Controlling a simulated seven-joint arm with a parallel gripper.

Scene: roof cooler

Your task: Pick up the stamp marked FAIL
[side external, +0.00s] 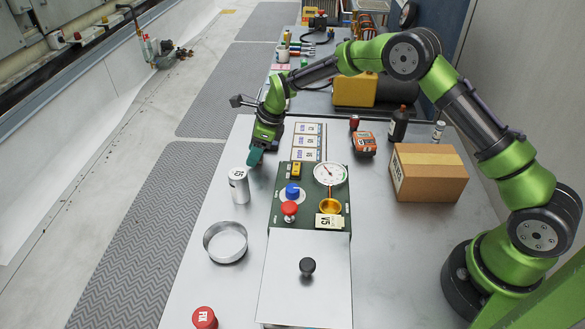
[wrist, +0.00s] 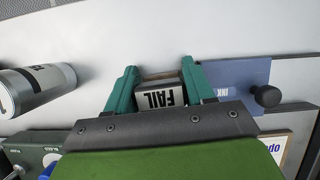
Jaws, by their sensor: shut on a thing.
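The stamp marked FAIL (wrist: 160,98) is between the two teal fingers of my gripper (wrist: 158,80) in the wrist view. Its white face with black letters points toward the camera, and the lettering appears upside down. My gripper (side external: 256,156) is shut on the stamp, at the far left part of the table in the side external view. The stamp cannot be made out there, and I cannot tell whether it touches the tabletop.
A blue ink pad (wrist: 236,78) with a black knob lies right beside the fingers. A silver can (side external: 239,187) stands nearby. The front right is clear.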

